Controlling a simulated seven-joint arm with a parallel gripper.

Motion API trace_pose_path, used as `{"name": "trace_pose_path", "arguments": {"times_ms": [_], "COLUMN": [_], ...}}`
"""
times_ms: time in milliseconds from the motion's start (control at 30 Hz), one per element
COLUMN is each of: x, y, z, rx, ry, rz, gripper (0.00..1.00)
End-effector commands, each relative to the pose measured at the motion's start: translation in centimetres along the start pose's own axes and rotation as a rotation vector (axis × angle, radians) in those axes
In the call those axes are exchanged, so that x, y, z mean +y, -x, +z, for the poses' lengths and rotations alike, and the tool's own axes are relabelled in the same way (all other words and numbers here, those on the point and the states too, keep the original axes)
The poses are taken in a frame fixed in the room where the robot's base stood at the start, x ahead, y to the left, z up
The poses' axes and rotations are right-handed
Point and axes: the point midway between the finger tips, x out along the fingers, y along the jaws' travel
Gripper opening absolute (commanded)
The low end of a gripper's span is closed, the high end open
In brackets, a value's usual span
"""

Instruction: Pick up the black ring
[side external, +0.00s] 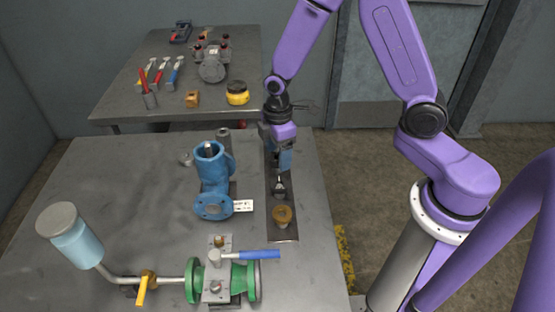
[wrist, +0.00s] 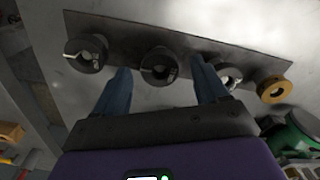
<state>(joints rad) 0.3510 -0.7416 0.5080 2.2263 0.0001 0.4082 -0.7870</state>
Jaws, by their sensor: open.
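A dark metal plate (wrist: 115,30) carries a row of rings. A black ring (wrist: 148,62) sits between my fingertips in the wrist view, with the plate behind it. Another dark ring (wrist: 76,61) is to its left, outside the fingers. I cannot tell the two dark rings apart clearly by colour. My gripper (wrist: 160,72) is open, with one blue finger on each side of the middle dark ring and nothing held. In the side view my gripper (side external: 283,160) is low over the plate (side external: 285,236) and hides the dark rings.
A silver ring (wrist: 231,72) is just right of my right finger, and a brass ring (wrist: 274,90) is at the plate's end. A blue valve body (side external: 213,180) stands left of the plate. A green-flanged valve (side external: 243,281) is in front. Bare table lies further left.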

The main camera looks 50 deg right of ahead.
Motion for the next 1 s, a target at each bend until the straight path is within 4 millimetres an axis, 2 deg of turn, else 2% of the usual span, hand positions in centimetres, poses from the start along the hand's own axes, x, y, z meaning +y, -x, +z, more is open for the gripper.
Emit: {"name": "trace_pose_path", "arguments": {"times_ms": [100,367,500,533,567,1000], "x": [-0.02,0.02,0.02,0.02,0.01,0.06], "y": [-0.69,-0.78,-0.77,-0.77,-0.77,-0.23], "z": [0.01,-0.03,-0.03,-0.03,-0.03,-0.08], "rx": [0.000,0.001,0.001,0.001,0.001,0.002], "ry": [0.000,0.000,0.000,0.000,0.000,0.000], "rz": [-0.001,0.001,0.001,0.001,0.001,0.002], "gripper": [0.73,0.73,0.27,0.18,0.13,0.13]}}
